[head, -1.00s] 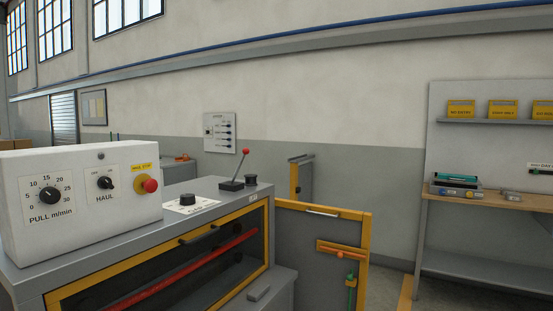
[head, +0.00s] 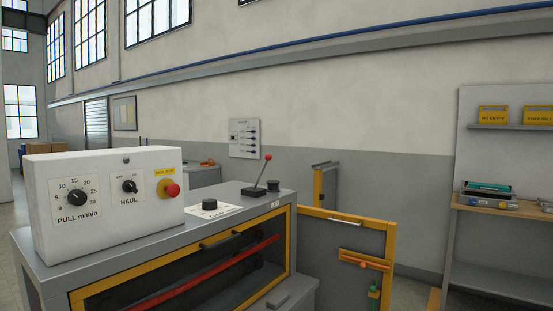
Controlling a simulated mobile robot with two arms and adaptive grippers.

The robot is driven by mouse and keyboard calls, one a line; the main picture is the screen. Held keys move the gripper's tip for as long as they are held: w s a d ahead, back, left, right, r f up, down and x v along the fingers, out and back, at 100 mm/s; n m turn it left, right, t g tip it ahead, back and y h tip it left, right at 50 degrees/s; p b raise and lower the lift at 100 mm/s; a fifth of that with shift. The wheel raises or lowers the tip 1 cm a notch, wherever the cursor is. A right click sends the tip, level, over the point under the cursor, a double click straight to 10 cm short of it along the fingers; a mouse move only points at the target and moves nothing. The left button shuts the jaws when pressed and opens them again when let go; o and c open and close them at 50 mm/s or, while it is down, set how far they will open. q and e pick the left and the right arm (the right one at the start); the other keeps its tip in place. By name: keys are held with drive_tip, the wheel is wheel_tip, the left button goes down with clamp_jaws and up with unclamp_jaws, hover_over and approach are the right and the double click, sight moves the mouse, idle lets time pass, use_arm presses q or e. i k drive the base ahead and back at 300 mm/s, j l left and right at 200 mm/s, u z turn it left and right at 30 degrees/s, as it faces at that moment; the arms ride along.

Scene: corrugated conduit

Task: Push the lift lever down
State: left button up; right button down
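A lever with a red ball knob (head: 262,172) stands on a dark base at the far right end of the grey machine's top (head: 235,190). Its rod leans up and to the right. A label by it is too small to read, so I cannot tell whether it is the lift lever. Neither of my grippers shows in the head view.
A white control box (head: 105,195) with PULL and HAUL knobs and a red mushroom button (head: 172,189) stands on the machine's left. A yellow-framed panel (head: 347,250) stands at its right. A workbench (head: 500,208) is at the far right.

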sight(268, 157)
drive_tip(key=i+l, duration=0.25)
drive_tip(key=i, duration=0.15)
drive_tip(key=i+l, duration=0.2)
drive_tip(key=i, duration=0.25)
